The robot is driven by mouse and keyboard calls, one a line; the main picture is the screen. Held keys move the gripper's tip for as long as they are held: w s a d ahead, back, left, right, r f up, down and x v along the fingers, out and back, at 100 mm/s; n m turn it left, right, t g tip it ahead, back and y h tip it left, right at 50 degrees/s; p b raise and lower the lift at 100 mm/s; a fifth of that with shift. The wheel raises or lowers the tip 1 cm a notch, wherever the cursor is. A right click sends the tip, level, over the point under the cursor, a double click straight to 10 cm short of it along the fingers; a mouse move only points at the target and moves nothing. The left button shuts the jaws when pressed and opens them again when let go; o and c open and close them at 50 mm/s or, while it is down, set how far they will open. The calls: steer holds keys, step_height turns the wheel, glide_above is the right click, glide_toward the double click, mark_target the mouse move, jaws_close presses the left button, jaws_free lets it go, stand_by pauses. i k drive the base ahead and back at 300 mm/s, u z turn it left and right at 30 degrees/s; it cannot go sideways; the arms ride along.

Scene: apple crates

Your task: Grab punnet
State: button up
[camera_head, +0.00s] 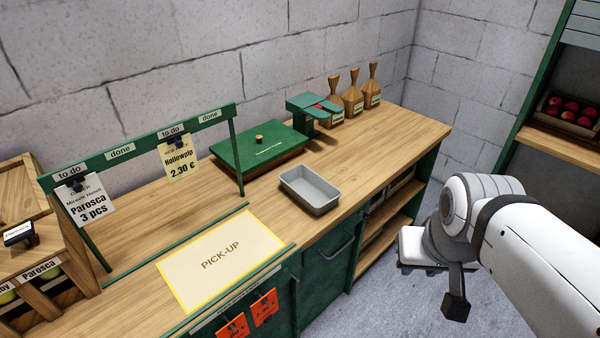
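A grey, open, rectangular tray-like punnet (310,189) sits upright on the wooden counter (410,132), near its front edge. It looks empty. My white and grey arm reaches in from the lower right, off the counter's front side. A dark block at its end, which seems to be part of my gripper (455,304), hangs low over the floor, well apart from the punnet. The fingers do not show clearly enough to tell whether they are open or shut.
A green scale-like box (262,146) stands behind the punnet, with several wooden bottle-shaped holders (352,96) further right. A yellow-edged PICK-UP mat (221,256) lies left of the punnet. A green order rail (145,143) rises behind the mat. Shelves with red apples (568,112) stand at right.

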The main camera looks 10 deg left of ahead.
mark_target(316, 193)
steer(key=z, duration=0.05)
steer(key=i, duration=1)
steer(key=u, duration=0.05)
